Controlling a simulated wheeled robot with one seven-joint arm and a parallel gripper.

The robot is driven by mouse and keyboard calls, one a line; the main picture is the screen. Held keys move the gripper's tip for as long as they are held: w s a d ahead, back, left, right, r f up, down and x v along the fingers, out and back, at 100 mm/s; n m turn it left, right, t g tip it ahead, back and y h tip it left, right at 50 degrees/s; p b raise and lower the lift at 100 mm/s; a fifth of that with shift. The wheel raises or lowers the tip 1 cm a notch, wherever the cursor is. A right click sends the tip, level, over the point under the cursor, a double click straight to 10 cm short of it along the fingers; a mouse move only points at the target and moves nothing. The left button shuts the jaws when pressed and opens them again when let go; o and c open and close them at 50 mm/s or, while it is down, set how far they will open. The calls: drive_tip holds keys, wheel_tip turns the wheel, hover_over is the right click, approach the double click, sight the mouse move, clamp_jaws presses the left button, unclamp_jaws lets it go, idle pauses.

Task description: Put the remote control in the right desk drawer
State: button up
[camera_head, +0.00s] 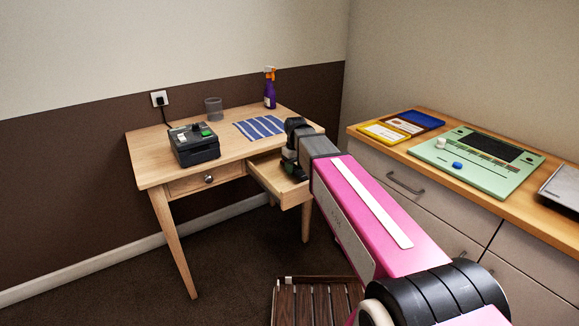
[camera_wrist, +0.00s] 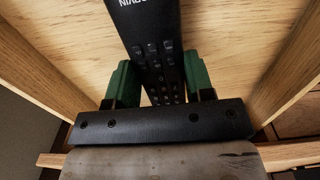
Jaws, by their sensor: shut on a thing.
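The remote control (camera_wrist: 150,35) is black with rows of small buttons, seen in the wrist view between the green fingers of my gripper (camera_wrist: 158,88). My gripper is shut on it. Light wooden drawer walls and floor lie around and behind the remote in the wrist view. In the head view my gripper (camera_head: 294,165) is at the open right desk drawer (camera_head: 268,180), over its right part. The remote itself is hidden by my arm there. Whether the remote touches the drawer floor I cannot tell.
The wooden desk (camera_head: 150,165) holds a black device (camera_head: 194,146), a clear cup (camera_head: 213,108), a striped blue cloth (camera_head: 259,127) and a purple spray bottle (camera_head: 269,92). The left drawer (camera_head: 190,184) is shut. A cabinet (camera_head: 400,185) stands right; a slatted wooden piece (camera_head: 315,302) is in front.

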drive_tip(key=w, duration=0.1)
drive_tip(key=w+a, duration=0.2)
drive_tip(key=w, duration=0.1)
drive_tip(key=shift+a+f, duration=0.2)
drive_tip(key=shift+a, duration=0.05)
drive_tip(key=shift+s+d+f, duration=0.15)
drive_tip(key=shift+s+f, duration=0.2)
drive_tip(key=shift+f, duration=0.2)
drive_tip(key=o, duration=1)
drive_tip(key=shift+f, duration=0.1)
drive_tip(key=shift+c, duration=0.2)
wheel_tip(320, 180, up, 12)
